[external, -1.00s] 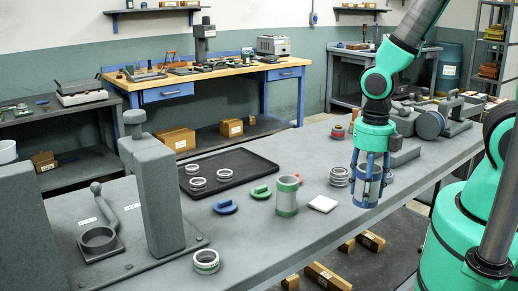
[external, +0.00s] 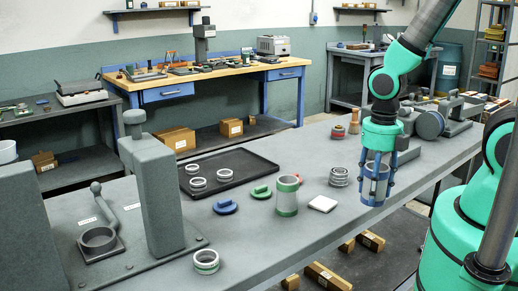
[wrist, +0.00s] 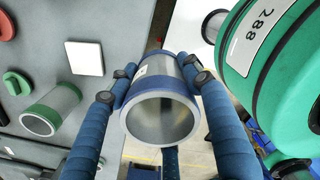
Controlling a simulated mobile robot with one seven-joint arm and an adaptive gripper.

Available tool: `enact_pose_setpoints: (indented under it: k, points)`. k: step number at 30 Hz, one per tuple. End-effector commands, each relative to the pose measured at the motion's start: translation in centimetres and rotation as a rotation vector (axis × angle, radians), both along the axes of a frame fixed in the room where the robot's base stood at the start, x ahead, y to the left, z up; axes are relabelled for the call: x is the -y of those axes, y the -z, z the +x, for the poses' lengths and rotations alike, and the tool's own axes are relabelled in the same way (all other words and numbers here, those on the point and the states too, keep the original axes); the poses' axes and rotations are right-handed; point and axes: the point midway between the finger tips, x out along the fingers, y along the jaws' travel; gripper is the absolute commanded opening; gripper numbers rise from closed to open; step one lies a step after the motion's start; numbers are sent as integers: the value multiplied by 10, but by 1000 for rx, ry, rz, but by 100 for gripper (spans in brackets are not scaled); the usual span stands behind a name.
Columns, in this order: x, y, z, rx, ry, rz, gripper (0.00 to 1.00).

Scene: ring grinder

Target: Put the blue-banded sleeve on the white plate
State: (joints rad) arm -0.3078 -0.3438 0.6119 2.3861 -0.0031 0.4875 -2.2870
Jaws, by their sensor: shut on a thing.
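The blue-banded sleeve (external: 376,184) is a grey metal cylinder with blue bands. It is between the fingers of my gripper (external: 377,190), which is shut on it, near the front edge of the bench. In the wrist view the sleeve (wrist: 160,105) shows its open end toward the camera, with the fingers on both sides. I cannot tell whether it touches the bench. The white plate (external: 323,203) is a small flat square lying bare on the bench, left of my gripper. The plate also shows at upper left in the wrist view (wrist: 85,58).
A green-banded sleeve (external: 287,196) stands left of the plate. A stack of rings (external: 339,176) stands behind the plate, toward the right. Green (external: 261,192) and blue (external: 225,207) knobbed discs lie further left, near a dark tray (external: 245,168) with rings.

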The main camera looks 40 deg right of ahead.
Motion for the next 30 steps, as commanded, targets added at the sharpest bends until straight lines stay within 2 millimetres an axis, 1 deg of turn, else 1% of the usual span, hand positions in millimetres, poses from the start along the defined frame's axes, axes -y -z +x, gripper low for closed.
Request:
enact_pose_setpoints:
  k: [15, 21, 25, 30]
  points:
    - [-26, 11, 89, 0, 0, 0, 23]
    - [-35, 13, 121, 0, 0, 0, 23]
    - [-38, 14, 133, 0, 0, 0, 23]
    - [-40, 13, 138, 0, 0, 0, 23]
